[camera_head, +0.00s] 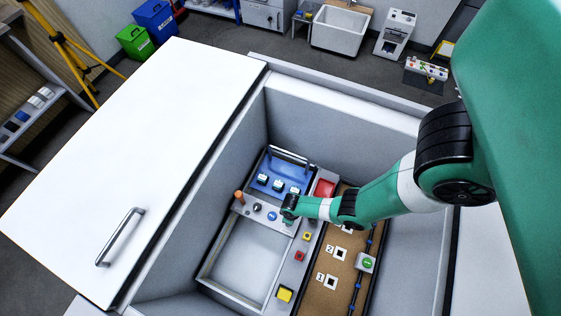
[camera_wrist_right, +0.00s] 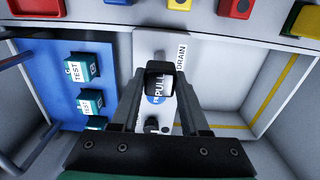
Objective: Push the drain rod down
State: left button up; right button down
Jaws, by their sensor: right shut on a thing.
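My right gripper (camera_head: 289,207) reaches in from the right over the panel inside the white sink-like bin. In the right wrist view its two fingers (camera_wrist_right: 161,90) are closed on a small block marked PULL, seemingly the head of the drain rod (camera_wrist_right: 160,82). The printed word DRAIN (camera_wrist_right: 181,58) is on the light panel just beside it. The rod's shaft is hidden below its head, so I cannot tell its height from these views. My left gripper is not in view.
A blue rack (camera_head: 279,180) with several TEST blocks stands at the back of the panel. An orange-topped post (camera_head: 239,197) and a black knob (camera_head: 257,207) are left of my gripper. An empty grey tray (camera_head: 208,268) lies in front, and a brown board (camera_head: 322,288) to the right.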

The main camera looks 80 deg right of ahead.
jog(key=shift+w+f, duration=0.1)
jog(key=shift+f, duration=0.25)
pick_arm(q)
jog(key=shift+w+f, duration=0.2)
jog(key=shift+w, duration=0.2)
pick_arm(e)
jog(key=shift+c, duration=2)
grip_release()
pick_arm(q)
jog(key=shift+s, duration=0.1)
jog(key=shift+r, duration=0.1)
pick_arm(e)
jog(key=shift+r, duration=0.15)
pick_arm(q)
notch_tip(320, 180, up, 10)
jog(key=p, duration=1)
pick_arm(e)
notch_tip(320, 180, up, 11)
jog(key=shift+r, duration=0.2)
